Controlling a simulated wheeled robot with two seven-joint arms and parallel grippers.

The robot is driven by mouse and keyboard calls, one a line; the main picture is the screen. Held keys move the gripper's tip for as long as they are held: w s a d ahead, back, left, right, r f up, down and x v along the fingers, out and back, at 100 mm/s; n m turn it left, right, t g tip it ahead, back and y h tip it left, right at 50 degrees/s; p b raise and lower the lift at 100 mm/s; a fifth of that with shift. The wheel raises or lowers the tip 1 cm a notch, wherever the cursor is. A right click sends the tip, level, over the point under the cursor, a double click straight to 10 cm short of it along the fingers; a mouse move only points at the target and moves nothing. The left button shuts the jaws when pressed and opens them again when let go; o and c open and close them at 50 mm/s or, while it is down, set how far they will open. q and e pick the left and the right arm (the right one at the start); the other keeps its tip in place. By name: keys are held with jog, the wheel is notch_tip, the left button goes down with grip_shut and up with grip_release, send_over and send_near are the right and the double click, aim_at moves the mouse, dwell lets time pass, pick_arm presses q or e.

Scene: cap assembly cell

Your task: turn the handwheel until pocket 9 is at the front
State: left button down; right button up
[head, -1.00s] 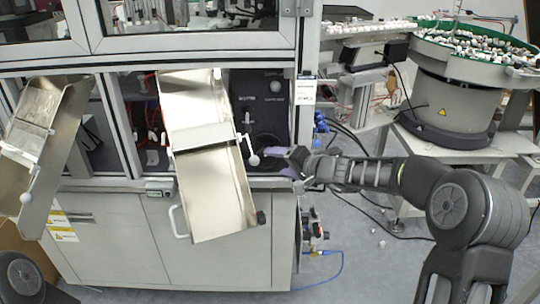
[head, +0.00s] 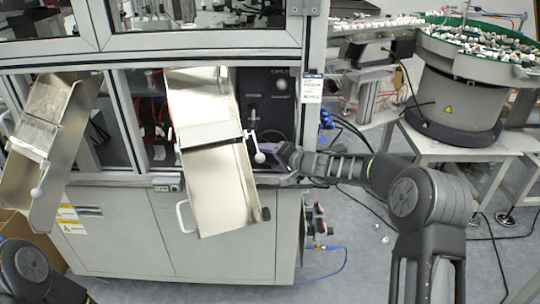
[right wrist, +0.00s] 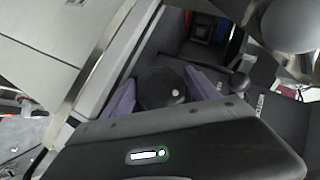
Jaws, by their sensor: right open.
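The handwheel (right wrist: 162,88) is a dark round knob with a pale dot, inside the machine's open bay. In the right wrist view it lies between the two purple fingers of my right gripper (right wrist: 163,80). The fingers are apart, one on each side of it; I cannot tell whether they touch it. In the head view my right gripper (head: 279,153) reaches into the bay from the right, and the chute and gripper largely hide the wheel. No pocket number can be read. My left gripper is out of view.
A metal chute (head: 218,185) with a white-knobbed lever (head: 259,157) stands just left of my right gripper. Another chute (head: 40,150) is at far left. The cabinet frame post (head: 310,110) is close to my right arm. A bowl feeder (head: 455,95) stands at right.

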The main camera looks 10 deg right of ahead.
jog(key=shift+w+a+f, duration=0.1)
jog(key=shift+w, duration=0.05)
jog(key=shift+c, duration=0.2)
jog(key=c, duration=1.1)
